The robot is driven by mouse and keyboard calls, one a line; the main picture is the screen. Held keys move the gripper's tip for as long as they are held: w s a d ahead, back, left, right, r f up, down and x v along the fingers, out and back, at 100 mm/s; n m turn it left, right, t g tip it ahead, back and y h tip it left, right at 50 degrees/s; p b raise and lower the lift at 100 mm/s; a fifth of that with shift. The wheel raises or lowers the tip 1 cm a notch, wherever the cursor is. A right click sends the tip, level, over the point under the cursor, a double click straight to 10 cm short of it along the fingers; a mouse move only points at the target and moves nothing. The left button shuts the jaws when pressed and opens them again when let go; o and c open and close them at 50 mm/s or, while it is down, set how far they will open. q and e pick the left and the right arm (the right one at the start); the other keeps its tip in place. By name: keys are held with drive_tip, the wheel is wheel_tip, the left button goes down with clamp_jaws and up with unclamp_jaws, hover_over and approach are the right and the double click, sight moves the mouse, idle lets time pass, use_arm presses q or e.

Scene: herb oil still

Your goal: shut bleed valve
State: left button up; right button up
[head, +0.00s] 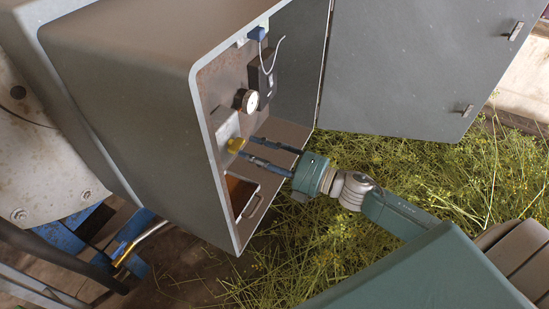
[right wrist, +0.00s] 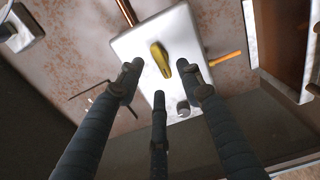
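The bleed valve appears to be the small yellow handle (head: 236,145) low on the back panel inside the open grey cabinet (head: 140,80). In the right wrist view the yellow handle (right wrist: 160,59) stands on a white plate (right wrist: 135,45), tilted a little from the picture's vertical. My right gripper (head: 247,149) reaches into the cabinet with its dark fingers spread. In the right wrist view its fingertips (right wrist: 160,76) are apart, around and just short of the handle, with nothing held. Contact is not visible. My left gripper is not in view.
A round white gauge (head: 250,101) and a dark box (head: 263,78) with a white wire (head: 273,58) are beside the valve. An orange-brown tray-like part (head: 238,192) lies below it. The cabinet door (head: 420,65) hangs open at right. Grass lies below.

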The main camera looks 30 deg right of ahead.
drive_tip(key=v, duration=0.7)
drive_tip(key=shift+s+d, duration=0.2)
drive_tip(key=shift+s, duration=0.05)
